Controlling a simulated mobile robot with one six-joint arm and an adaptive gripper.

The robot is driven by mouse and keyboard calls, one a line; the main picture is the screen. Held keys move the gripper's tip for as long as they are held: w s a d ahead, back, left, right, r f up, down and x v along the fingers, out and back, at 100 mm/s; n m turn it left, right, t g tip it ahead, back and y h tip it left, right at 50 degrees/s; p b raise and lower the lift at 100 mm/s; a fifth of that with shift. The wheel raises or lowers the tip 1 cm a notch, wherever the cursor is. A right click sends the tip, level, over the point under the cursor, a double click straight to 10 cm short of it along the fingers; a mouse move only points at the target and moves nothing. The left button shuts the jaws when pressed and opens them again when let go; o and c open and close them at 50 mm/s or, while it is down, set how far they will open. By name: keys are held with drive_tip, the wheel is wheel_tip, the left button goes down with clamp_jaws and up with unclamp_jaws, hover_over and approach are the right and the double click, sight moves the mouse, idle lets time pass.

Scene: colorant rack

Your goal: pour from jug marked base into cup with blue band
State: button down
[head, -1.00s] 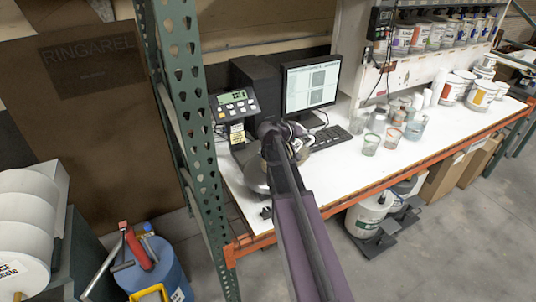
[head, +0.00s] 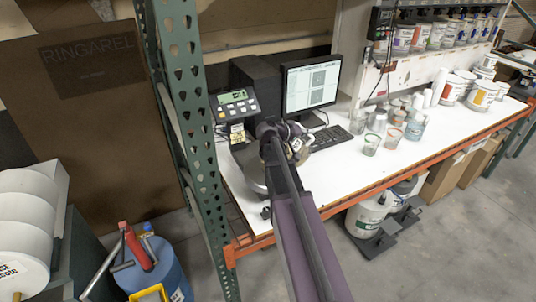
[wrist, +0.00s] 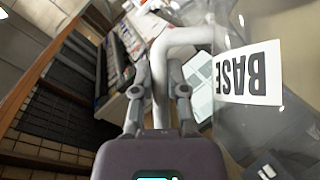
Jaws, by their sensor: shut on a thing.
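My gripper (wrist: 160,82) is shut on the pale curved handle of a clear jug with a white BASE label (wrist: 248,76). The label reads upside down in the wrist view, and the jug fills the right side there. In the head view, my gripper (head: 284,135) and the jug (head: 301,149) are over the bench's left part, in front of the monitor. The jug's contents and exact tilt are unclear. A bluish cup (head: 415,127) stands on the bench to the right; its band is too small to make out. Part of the bench is hidden by my arm.
A green-band cup (head: 371,144) and a red-band cup (head: 392,138) stand beside the bluish one. A scale display (head: 235,105), monitor (head: 311,84) and keyboard (head: 331,138) are at the back left. A green rack post (head: 188,120) rises at left. The bench front (head: 370,172) is clear.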

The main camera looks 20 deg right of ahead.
drive_tip(key=shift+w+a+r+h, duration=0.15)
drive_tip(key=shift+a+r+h, duration=0.2)
drive_tip(key=shift+r, duration=0.3)
idle(1.1)
drive_tip(key=shift+w+n, duration=0.15)
drive_tip(key=shift+n, duration=0.15)
drive_tip(key=shift+r, duration=0.15)
drive_tip(key=shift+a, duration=0.1)
idle(0.5)
idle(0.5)
